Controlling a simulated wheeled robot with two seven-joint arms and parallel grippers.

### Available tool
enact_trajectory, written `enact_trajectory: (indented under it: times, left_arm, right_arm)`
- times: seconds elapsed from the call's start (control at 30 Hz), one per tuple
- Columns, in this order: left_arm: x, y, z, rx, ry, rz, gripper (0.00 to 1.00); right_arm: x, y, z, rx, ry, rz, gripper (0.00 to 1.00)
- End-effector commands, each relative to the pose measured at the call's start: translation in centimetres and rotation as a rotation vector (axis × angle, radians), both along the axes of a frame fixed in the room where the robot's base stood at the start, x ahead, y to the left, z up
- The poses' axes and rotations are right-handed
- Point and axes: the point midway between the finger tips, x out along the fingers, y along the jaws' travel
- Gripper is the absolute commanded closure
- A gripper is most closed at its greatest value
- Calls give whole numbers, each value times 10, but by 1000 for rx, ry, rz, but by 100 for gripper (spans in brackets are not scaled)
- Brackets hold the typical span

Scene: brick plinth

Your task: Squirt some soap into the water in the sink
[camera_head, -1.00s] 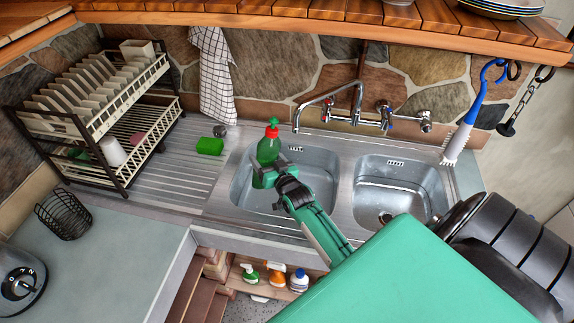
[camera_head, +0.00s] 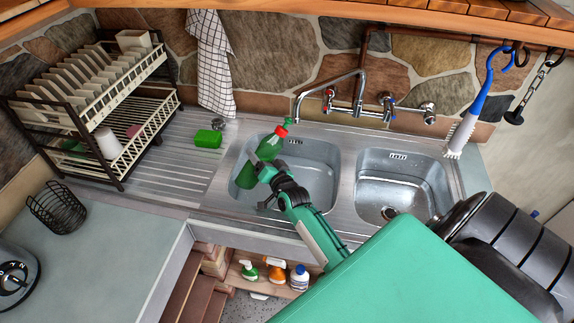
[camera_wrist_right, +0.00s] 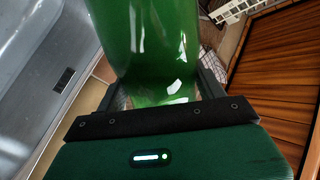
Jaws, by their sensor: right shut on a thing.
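A green soap bottle (camera_head: 269,148) with a red cap and green nozzle is held over the left sink basin (camera_head: 316,176). It is tilted, with its cap toward the upper right. My right gripper (camera_head: 266,172) is shut on the bottle's body. In the right wrist view the green bottle (camera_wrist_right: 150,50) fills the space between the fingers. The basin looks to hold water, but its level is hard to tell. My left gripper is not in view.
The chrome tap (camera_head: 330,92) stands behind the basins. The right basin (camera_head: 403,185) looks empty. A green sponge (camera_head: 208,138) lies on the drainboard beside a dish rack (camera_head: 90,105). Several bottles (camera_head: 275,272) stand on the shelf below.

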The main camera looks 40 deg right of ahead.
Motion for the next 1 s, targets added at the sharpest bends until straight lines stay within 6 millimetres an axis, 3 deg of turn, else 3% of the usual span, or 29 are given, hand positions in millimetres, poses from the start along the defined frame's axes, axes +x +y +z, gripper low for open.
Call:
enact_trajectory:
  times: [0.23, 1.0]
  left_arm:
    - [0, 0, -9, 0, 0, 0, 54]
    - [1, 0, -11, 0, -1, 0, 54]
  right_arm:
    - [2, 8, -5, 115, -20, 0, 69]
    - [2, 12, -6, 160, -24, -1, 69]
